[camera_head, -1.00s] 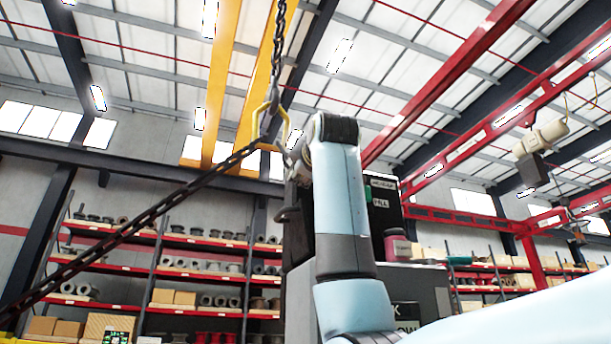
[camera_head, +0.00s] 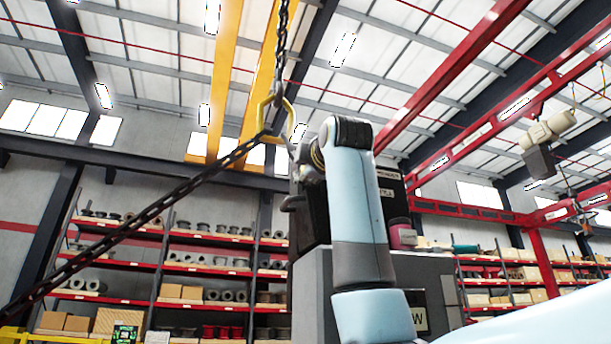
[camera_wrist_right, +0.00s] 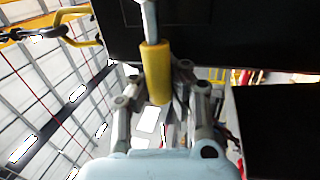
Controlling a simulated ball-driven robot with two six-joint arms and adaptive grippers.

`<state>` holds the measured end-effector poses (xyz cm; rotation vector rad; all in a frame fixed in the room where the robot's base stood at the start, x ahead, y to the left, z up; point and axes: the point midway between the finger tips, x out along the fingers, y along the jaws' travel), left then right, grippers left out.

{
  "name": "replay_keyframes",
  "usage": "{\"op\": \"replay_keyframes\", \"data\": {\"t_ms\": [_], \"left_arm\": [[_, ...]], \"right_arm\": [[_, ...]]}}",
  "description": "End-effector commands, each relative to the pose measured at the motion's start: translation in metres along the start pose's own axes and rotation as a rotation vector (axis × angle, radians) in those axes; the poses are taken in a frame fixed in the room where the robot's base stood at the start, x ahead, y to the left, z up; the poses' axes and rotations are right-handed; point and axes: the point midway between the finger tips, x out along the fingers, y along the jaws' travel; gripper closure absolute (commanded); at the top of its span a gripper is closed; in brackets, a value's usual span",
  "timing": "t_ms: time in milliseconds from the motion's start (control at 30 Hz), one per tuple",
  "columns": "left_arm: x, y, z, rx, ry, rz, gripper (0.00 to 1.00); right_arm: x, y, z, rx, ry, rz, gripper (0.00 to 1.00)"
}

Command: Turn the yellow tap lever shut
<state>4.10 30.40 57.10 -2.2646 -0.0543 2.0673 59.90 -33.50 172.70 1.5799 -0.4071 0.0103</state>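The yellow tap lever (camera_wrist_right: 157,74) shows in the right wrist view as a yellow sleeve on a grey rod, hanging below a dark panel. My right gripper (camera_wrist_right: 160,82) has its fingers on both sides of the sleeve. Whether they press on it or stand just clear of it, I cannot tell. In the head view my right gripper (camera_head: 298,158) is small and partly hidden by my own light-blue arm, beside a dark machine (camera_head: 317,215). The lever cannot be made out there. My left gripper is not in view.
A dark chain (camera_head: 140,225) slants across the left to a yellow hook (camera_head: 270,115), close to my right gripper. A grey cabinet (camera_head: 313,290) stands behind my arm. Shelves (camera_head: 215,240) line the back wall. Dark panels (camera_wrist_right: 275,125) flank the gripper in the wrist view.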

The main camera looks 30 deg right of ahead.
Motion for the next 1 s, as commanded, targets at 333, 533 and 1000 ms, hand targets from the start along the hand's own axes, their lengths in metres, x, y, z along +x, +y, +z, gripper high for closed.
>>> {"op": "replay_keyframes", "data": {"t_ms": [333, 533, 1000], "left_arm": [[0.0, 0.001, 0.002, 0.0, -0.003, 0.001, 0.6], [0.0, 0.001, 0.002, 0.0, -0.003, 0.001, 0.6], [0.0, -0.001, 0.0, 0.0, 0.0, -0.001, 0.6]], "right_arm": [[-0.001, -0.002, -0.001, 0.002, 0.003, -0.004, 0.6], [0.0, -0.002, -0.001, 0.001, 0.001, -0.004, 0.57], [-0.062, -0.002, -0.001, 0.003, 0.003, -0.002, 0.57]]}}
